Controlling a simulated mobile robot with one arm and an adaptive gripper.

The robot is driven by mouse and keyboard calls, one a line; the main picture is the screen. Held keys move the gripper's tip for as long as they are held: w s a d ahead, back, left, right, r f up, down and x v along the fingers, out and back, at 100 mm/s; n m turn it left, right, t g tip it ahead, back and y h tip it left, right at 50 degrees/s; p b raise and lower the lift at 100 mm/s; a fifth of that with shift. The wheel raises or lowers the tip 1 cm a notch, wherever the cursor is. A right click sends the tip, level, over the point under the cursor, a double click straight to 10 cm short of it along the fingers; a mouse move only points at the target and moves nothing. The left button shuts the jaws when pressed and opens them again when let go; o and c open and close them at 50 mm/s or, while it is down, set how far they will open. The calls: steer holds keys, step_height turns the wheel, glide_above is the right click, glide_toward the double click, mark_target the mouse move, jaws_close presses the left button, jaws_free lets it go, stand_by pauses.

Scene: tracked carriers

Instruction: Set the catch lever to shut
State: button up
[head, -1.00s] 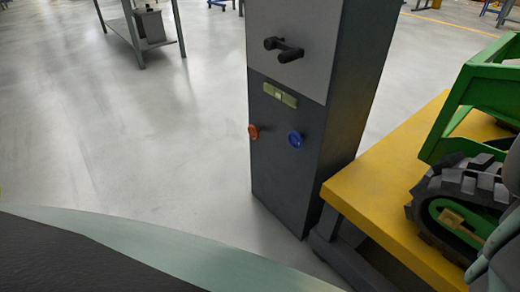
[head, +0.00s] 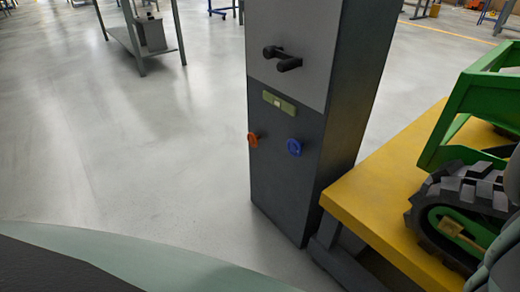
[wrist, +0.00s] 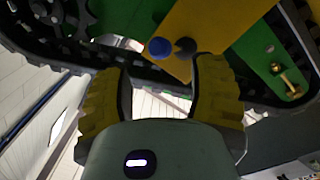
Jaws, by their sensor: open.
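A black lever handle (head: 285,60) sticks out of the light grey upper panel of a dark cabinet in the head view. A small brass lever (wrist: 287,82) sits on the green side of the tracked carrier (wrist: 262,60) in the wrist view; a yellowish lever piece (head: 454,228) also shows inside the track in the head view. I cannot tell which is the catch lever. My gripper (wrist: 158,80) is open and empty, its yellow-and-black fingers apart below a yellow bar with a blue knob (wrist: 158,47) and a dark knob. The brass lever is right of the fingers, not between them.
The cabinet (head: 285,185) also bears an orange knob (head: 253,139), a blue knob (head: 294,147) and a greenish label plate (head: 279,103). A yellow platform (head: 385,175) carries the tracked carrier at right. Open floor lies left, with a grey table (head: 125,35) behind.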

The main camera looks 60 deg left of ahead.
steer(key=shift+s, duration=2.7)
